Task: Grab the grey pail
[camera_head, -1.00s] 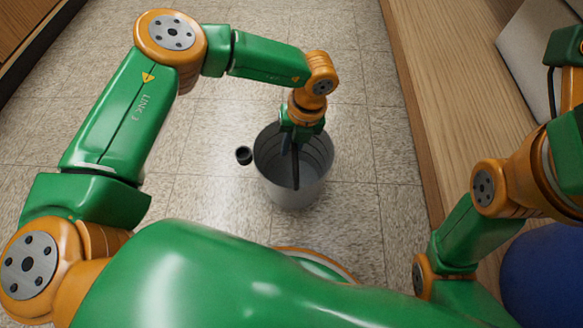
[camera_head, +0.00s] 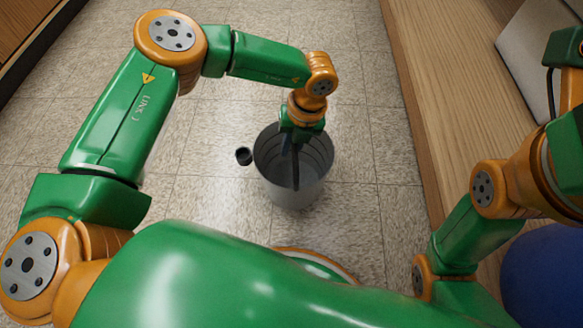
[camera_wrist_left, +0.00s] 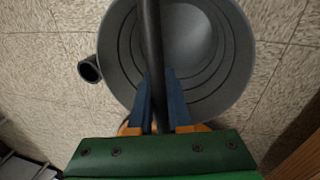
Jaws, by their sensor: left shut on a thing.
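The grey pail (camera_head: 292,195) stands upright on the tiled floor in the head view, open at the top. My left gripper (camera_head: 292,148) points down over it and is shut on its dark bar-like handle (camera_head: 296,172). In the left wrist view the pail (camera_wrist_left: 118,45) is seen from above with ringed inner walls. The handle (camera_wrist_left: 150,30) runs across its mouth and between the blue fingers of my left gripper (camera_wrist_left: 157,78). My right arm shows at the right edge of the head view, but its gripper is out of view.
A small dark cup-like object (camera_head: 243,155) is on the floor just left of the pail. A long wooden surface (camera_head: 425,100) runs along the right, with a pale box (camera_head: 540,65) at its far side. Floor around the pail is mostly clear.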

